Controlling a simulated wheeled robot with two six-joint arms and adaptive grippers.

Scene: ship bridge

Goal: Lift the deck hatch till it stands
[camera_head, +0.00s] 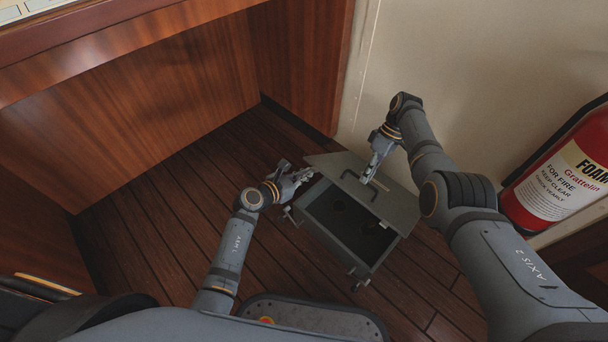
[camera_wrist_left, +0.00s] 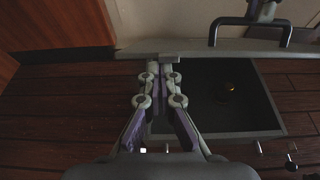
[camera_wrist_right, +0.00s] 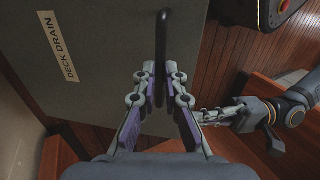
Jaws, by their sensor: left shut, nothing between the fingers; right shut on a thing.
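The deck hatch lid (camera_head: 395,200) is grey and raised at a tilt above its open box frame (camera_head: 340,240). Its dark bar handle (camera_head: 350,177) shows in the right wrist view (camera_wrist_right: 162,30), with a "DECK DRAIN" label (camera_wrist_right: 57,46) on the lid. My right gripper (camera_head: 368,180) is shut on the handle; its fingertips (camera_wrist_right: 160,72) meet at the bar. My left gripper (camera_head: 308,174) is shut and empty by the lid's left end. In the left wrist view its fingertips (camera_wrist_left: 161,68) are close to the lid's edge (camera_wrist_left: 205,47); I cannot tell whether they touch.
The box interior (camera_wrist_left: 215,95) is dark, with a small round brassy thing (camera_wrist_left: 228,90) inside. Latches (camera_head: 358,275) stick out at its front. A wooden cabinet (camera_head: 220,85) stands left, a pale wall (camera_head: 450,70) behind, and a red extinguisher (camera_head: 565,175) right. Plank floor (camera_head: 150,230) is clear at left.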

